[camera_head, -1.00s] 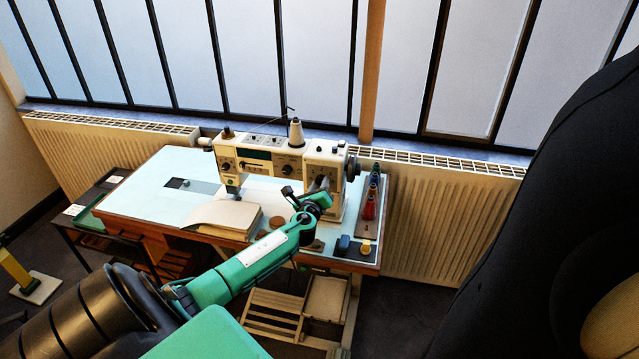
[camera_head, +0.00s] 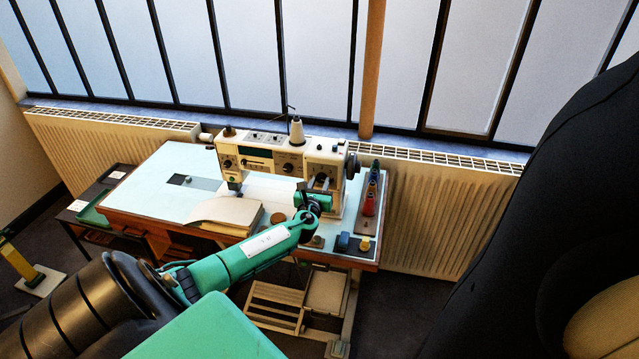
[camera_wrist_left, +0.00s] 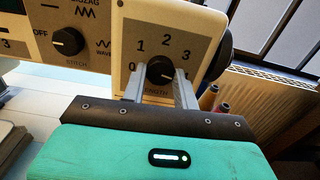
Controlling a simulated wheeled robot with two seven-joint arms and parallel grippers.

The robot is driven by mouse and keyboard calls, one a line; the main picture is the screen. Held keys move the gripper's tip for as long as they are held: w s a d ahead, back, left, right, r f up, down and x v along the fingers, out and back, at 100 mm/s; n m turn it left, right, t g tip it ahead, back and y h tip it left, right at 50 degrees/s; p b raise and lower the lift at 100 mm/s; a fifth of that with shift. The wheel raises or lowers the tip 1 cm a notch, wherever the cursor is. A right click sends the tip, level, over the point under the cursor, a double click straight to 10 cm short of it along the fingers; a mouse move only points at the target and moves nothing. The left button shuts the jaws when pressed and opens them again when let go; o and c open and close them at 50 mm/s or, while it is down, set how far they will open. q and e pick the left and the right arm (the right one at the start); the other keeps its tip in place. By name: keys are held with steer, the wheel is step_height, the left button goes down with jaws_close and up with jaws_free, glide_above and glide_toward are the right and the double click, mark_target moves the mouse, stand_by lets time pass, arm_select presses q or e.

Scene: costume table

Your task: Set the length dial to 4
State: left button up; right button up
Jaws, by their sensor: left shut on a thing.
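The white sewing machine (camera_head: 262,153) stands on the pale blue table. In the left wrist view its black length dial (camera_wrist_left: 160,69) sits on a grey panel printed 0, 1, 2, 3; a 4 is not visible, and the lower right of the scale is behind a finger. My left gripper (camera_wrist_left: 160,86) has one finger on each side of the dial and is shut on it. Which number the dial points to is not clear. In the head view my left gripper (camera_head: 320,187) is at the machine's right front and hides the dial. My right gripper is not in view.
A stitch dial (camera_wrist_left: 67,42) is left of the length dial. An open book (camera_head: 225,212) lies on the table before the machine. Thread spools (camera_head: 371,190) stand at the right. A blue item (camera_head: 343,242) and a yellow one (camera_head: 365,243) sit at the front right corner.

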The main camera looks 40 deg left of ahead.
arm_select(q)
steer(key=shift+f, duration=0.2)
steer(key=o, duration=1)
steer(key=shift+r, duration=0.1)
steer(key=shift+c, duration=0.2)
steer(key=b+v, duration=0.1)
steer(key=v, duration=1.2)
steer(key=shift+s+d+b, duration=0.2)
steer(key=shift+s+b, duration=0.1)
steer(key=shift+s, duration=0.05)
